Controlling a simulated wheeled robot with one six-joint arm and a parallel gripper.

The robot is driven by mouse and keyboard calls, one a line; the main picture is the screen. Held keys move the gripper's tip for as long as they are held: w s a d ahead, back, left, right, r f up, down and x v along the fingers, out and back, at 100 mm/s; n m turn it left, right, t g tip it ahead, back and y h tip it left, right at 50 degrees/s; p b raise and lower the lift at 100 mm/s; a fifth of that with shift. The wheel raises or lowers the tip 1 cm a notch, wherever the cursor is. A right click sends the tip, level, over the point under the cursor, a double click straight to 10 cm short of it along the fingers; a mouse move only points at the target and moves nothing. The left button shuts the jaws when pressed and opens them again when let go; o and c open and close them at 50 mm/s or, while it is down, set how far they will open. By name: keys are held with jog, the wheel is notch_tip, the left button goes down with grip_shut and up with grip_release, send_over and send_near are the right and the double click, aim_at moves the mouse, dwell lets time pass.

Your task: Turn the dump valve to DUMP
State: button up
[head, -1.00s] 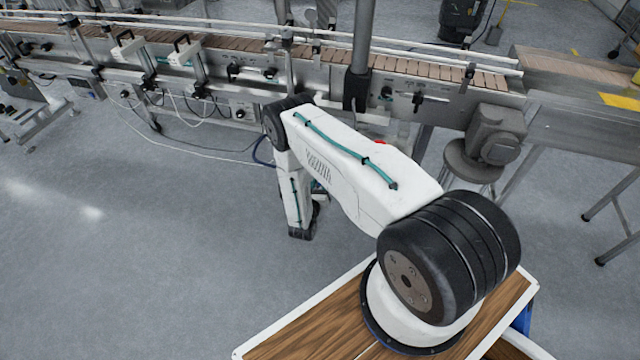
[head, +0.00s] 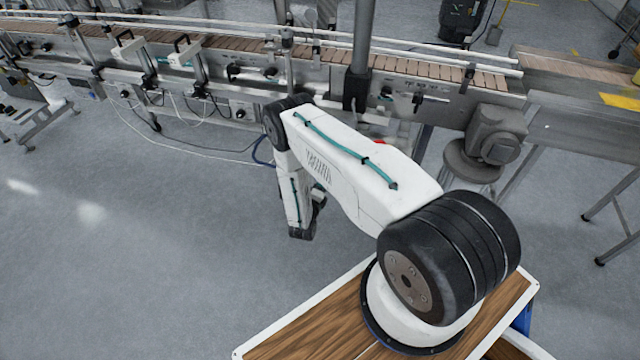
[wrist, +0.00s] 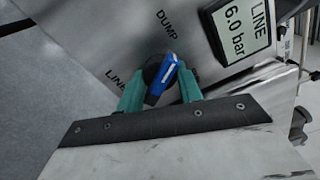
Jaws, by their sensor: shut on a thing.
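In the wrist view the dump valve's blue handle (wrist: 163,80) with a white stripe sits between the teal fingers of my gripper (wrist: 160,88). The fingers are shut on it, one on each side. The handle is tilted, its striped upper end pointing up and slightly right. The word DUMP (wrist: 166,25) is printed on the metal panel above it, and LINE (wrist: 115,80) to its left. The striped end is on the DUMP side; I cannot tell if it lines up exactly. The dark round valve base is partly hidden behind the handle and fingers. In the head view my arm hides the gripper and valve.
A display (wrist: 240,25) reading LINE 6.0 bar stands close to the right of the valve. In the head view a conveyor (head: 240,60) runs across the back, with a grey motor (head: 495,135) at its right. The grey floor (head: 150,250) at left is clear.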

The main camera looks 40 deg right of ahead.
jog(key=shift+s+n, duration=0.1)
jog(key=shift+n, duration=1.1)
jog(key=shift+f+n, duration=0.1)
jog(key=shift+n, duration=0.2)
jog(key=o, duration=1)
jog(key=shift+a, duration=0.1)
jog(key=v, duration=0.7)
jog(key=shift+s+a, duration=0.25)
jog(key=shift+a, duration=0.05)
